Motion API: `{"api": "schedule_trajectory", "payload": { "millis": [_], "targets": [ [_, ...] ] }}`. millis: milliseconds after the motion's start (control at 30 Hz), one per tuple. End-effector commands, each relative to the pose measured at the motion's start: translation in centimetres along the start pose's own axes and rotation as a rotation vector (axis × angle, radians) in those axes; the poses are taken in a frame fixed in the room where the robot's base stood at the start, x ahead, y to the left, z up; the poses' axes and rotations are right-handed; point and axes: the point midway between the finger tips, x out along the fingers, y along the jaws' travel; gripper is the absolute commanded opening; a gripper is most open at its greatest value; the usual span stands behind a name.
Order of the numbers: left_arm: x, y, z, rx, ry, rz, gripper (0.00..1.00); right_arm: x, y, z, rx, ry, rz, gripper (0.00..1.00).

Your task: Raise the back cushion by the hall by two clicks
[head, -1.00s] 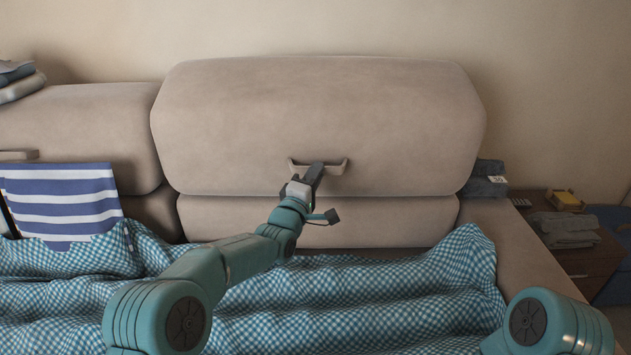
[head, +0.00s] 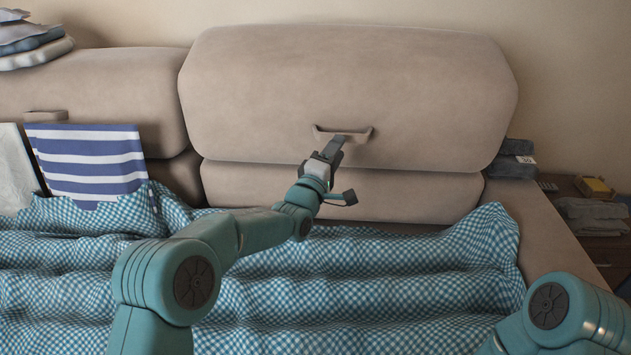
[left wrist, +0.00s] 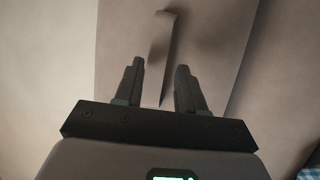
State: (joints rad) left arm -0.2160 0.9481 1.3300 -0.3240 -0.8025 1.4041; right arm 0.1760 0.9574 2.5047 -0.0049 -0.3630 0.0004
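A large beige back cushion (head: 345,85) stands at the centre of the head view, higher than the beige cushion to its left (head: 110,95). A lower beige section (head: 420,195) shows beneath it. A strap-like handle (head: 365,134) is on its front near the bottom edge; it also shows in the left wrist view (left wrist: 160,45). My left gripper (head: 337,146) is at this handle. In the left wrist view its fingers (left wrist: 159,85) are apart, one on each side of the strap, with gaps showing. My right gripper is out of view. Which cushion is by the hall cannot be told.
A blue-checked cover (head: 370,270) lies rumpled over the seat. A striped towel (head: 90,165) hangs at left. Folded cloths (head: 35,42) lie on the left cushion. Folded dark cloths (head: 512,160) lie by the right armrest (head: 545,235), near a brown side table (head: 612,250).

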Motion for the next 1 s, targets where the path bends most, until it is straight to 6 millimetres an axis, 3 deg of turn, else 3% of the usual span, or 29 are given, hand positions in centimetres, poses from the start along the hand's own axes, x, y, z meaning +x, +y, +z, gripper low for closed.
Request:
{"api": "schedule_trajectory", "payload": {
  "millis": [600, 800, 1000],
  "targets": [
    [-12.6, 0.0, 0.0, 0.000, 0.000, -0.003, 0.39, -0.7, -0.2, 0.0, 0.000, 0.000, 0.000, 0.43],
    [-14.2, 0.0, 0.0, 0.000, 0.000, -0.001, 0.39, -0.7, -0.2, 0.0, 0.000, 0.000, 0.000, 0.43],
    [-14.3, 0.0, 0.0, 0.000, 0.000, -0.001, 0.39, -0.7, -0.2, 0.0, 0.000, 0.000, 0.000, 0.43]
  ]
}}
